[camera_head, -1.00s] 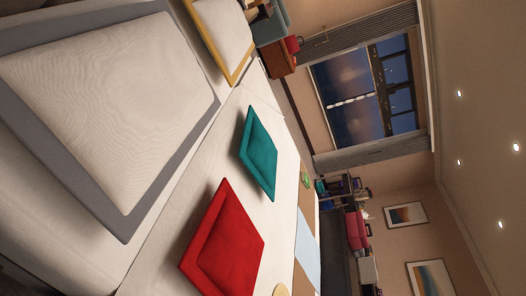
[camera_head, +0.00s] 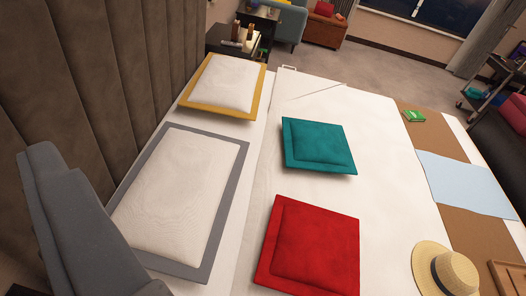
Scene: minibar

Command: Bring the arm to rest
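My gripper does not show in the camera view, and I see no fingers. The view looks down over a wide bed (camera_head: 390,190) with white bedding. On it lie a white pillow with a grey border (camera_head: 180,195), a white pillow with a yellow border (camera_head: 222,85), a teal cushion (camera_head: 318,145) and a red cushion (camera_head: 308,247). All lie apart from one another. A straw hat (camera_head: 445,272) with a dark band sits at the lower right. Nothing held is visible.
A grey padded shape (camera_head: 85,225) stands close at the lower left, before a brown panelled headboard (camera_head: 75,85). A dark bedside table (camera_head: 232,40) is beyond the bed. Open floor (camera_head: 400,68) shows at the back.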

